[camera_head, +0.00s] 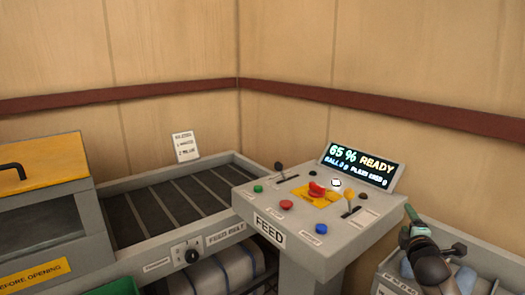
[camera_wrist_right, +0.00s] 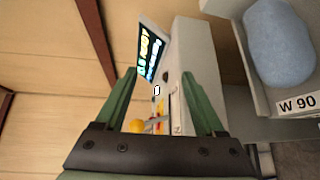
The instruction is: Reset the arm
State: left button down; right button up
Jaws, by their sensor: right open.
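My right gripper (camera_head: 408,222) is at the lower right in the head view, just right of the grey FEED control console (camera_head: 330,258). In the right wrist view its two green fingers are spread wide with nothing between them, and the gripper (camera_wrist_right: 160,78) faces the side of the console (camera_wrist_right: 192,60). The console's lit display (camera_head: 358,165) reads "65% READY". My left gripper is out of view.
A grey bin (camera_head: 492,262) at the lower right holds blue filling (camera_wrist_right: 280,42). A dark feed belt (camera_head: 160,212) runs left of the console, beside a machine with a yellow lid (camera_head: 45,165). A striped pillow (camera_head: 222,272) lies under the belt. Wooden walls close the back.

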jog(key=s+a+f+m+g+y, duration=0.1)
jog(key=s+a+f+m+y, duration=0.1)
jog(key=s+a+f+m, duration=0.2)
jog(key=s+a+f+m+g+y, duration=0.1)
jog(key=s+a+f+m, duration=0.3)
jog(key=s+f, duration=0.3)
jog(key=s+a+f+m+g+y, duration=0.1)
jog(key=s+a+f+m, duration=0.3)
jog(key=f, duration=0.7)
jog(key=shift+s+a+f+m+y, duration=0.1)
jog(key=shift+s+a+m+y, duration=0.05)
jog(key=shift+s+a+y, duration=0.4)
jog(key=shift+s+a+f+m+y, duration=0.15)
jog(key=shift+s+a+y, duration=0.15)
jog(key=shift+a, duration=0.4)
jog(key=s+a+f+g, duration=0.2)
jog(key=s+a+f, duration=0.2)
jog(key=s, duration=0.8)
jog(key=s+a+f+m+g+y, duration=0.1)
jog(key=s+a+f, duration=0.3)
jog(key=s, duration=0.7)
jog(key=shift+s+f+g, duration=0.35)
jog(key=shift+f+g, duration=0.15)
